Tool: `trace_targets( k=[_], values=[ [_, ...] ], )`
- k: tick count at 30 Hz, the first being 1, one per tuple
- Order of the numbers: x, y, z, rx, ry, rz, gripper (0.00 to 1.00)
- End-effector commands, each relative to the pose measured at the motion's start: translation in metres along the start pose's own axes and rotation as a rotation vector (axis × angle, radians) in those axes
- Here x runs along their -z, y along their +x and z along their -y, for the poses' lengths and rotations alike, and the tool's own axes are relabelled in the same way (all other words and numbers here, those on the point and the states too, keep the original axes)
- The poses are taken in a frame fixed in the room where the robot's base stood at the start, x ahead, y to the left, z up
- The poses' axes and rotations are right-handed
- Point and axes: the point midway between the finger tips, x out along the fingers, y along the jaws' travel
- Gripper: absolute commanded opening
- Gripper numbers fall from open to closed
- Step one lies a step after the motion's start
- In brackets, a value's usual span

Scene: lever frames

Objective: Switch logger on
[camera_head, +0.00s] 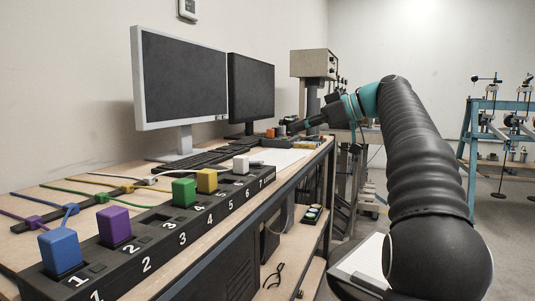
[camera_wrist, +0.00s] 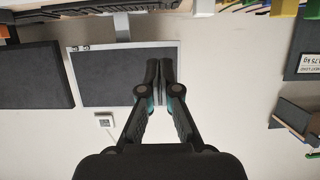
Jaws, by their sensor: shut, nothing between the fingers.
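No thing in view is clearly labelled as the logger, so I cannot tell which it is. A long black numbered strip (camera_head: 150,249) runs along the front of the desk. A blue block (camera_head: 59,250), a purple block (camera_head: 114,226), a green block (camera_head: 184,192), a yellow block (camera_head: 207,180) and a white block (camera_head: 241,164) stand on it. A dark slot near the number 3 is bare. My gripper (camera_head: 290,126) is beyond the strip, near the desk's far end. In the wrist view my gripper (camera_wrist: 159,64) is shut and empty, with a monitor behind its fingers.
Two monitors (camera_head: 180,80) (camera_head: 250,92) and a keyboard (camera_head: 195,160) stand on the desk (camera_head: 22,245). Coloured cables lie behind the strip. A beige boxed instrument (camera_head: 314,64) stands past the desk. A teal frame (camera_head: 468,140) is at the right.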

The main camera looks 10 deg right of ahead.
Motion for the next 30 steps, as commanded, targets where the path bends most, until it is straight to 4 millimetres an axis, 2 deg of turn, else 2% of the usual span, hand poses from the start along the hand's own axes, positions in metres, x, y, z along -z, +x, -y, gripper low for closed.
trace_targets(
  k=[4,8,21,24,30],
  values=[
    [0.0,0.008,0.001,0.002,0.0,0.0,0.0],
    [0.0,0.025,0.001,0.003,0.002,0.0,0.0],
    [-0.001,0.104,0.001,0.002,0.001,0.002,0.0],
    [-0.019,0.105,0.0,-0.001,0.004,0.002,0.0],
    [-0.035,0.108,0.0,-0.002,0.003,0.001,0.0]
  ],
)
